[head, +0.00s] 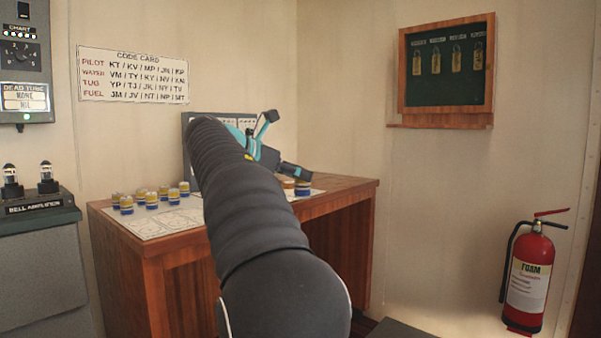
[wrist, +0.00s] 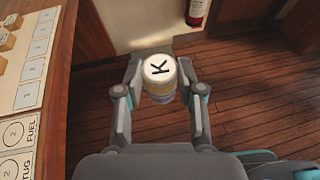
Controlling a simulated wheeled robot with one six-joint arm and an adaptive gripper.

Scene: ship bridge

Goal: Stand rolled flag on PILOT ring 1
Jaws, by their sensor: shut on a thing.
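My gripper (wrist: 160,92) is shut on a rolled flag (wrist: 160,72), a short roll with a white top lettered K and yellow and blue-grey bands below. In the wrist view the flag shows against the wooden floor, right of the desk edge. The printed sheet (wrist: 14,135) with FUEL and TUG rings lies on the desk at left; no ring marked PILOT is readable. In the head view my arm hides the middle of the desk (head: 340,200). The code card (head: 133,75) on the wall lists PILOT as KT / KV / MP / JN / KP.
Several rolled flags (head: 152,200) stand on the desk's left side. A fire extinguisher (head: 529,275) hangs on the right wall, below a key board (head: 447,65). Floor shows clear right of the desk in the wrist view.

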